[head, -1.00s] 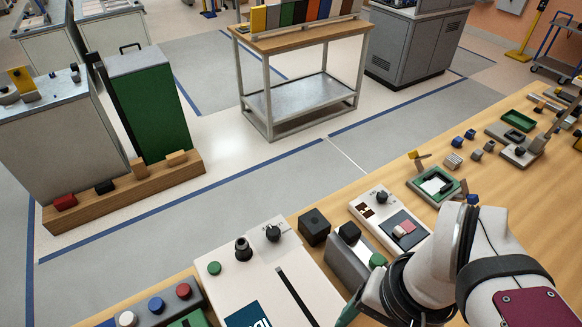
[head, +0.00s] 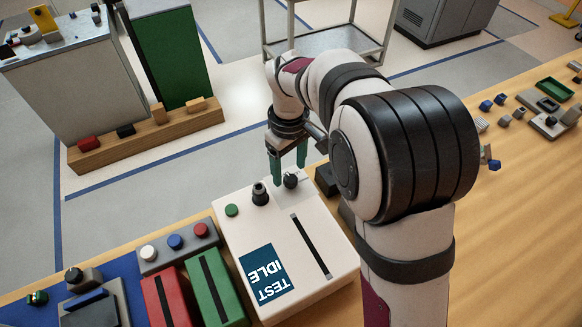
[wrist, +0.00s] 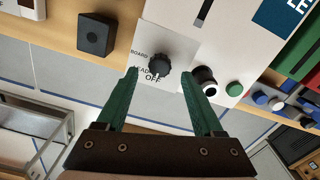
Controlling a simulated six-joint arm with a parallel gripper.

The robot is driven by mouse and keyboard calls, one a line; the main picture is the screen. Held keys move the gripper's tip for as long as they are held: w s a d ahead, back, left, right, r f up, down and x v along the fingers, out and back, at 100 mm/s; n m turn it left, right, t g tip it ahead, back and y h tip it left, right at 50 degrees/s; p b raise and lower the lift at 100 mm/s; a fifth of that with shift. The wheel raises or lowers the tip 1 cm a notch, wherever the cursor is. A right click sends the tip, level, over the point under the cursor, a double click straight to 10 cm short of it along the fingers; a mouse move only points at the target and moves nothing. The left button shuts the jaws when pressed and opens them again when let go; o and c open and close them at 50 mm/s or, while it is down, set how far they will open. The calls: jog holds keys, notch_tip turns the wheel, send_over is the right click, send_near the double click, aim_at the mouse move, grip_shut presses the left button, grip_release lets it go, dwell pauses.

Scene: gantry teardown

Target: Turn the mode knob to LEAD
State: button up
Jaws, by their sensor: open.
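The mode knob (head: 291,181) is a small black ribbed knob near the far edge of the white test box (head: 325,215). In the wrist view the knob (wrist: 159,65) has a label plate beside it reading BOARD, LEAD and OFF; its pointer direction is too small to be sure of. My gripper (head: 290,165) has green fingers pointing down beside the knob. In the wrist view my gripper (wrist: 157,72) is open, with the knob between and just beyond the fingertips, apart from both. The box's screen (head: 264,272) reads TEST IDLE.
A black round control (head: 260,194) and a green button (head: 232,210) sit left of the knob. A black block (wrist: 96,34) lies beside the box. A button box (head: 176,242) and red (head: 165,298) and green slotted units (head: 217,294) stand at left.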

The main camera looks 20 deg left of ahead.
aim_at(290, 181)
jog(key=shift+f, duration=1.4)
grip_shut()
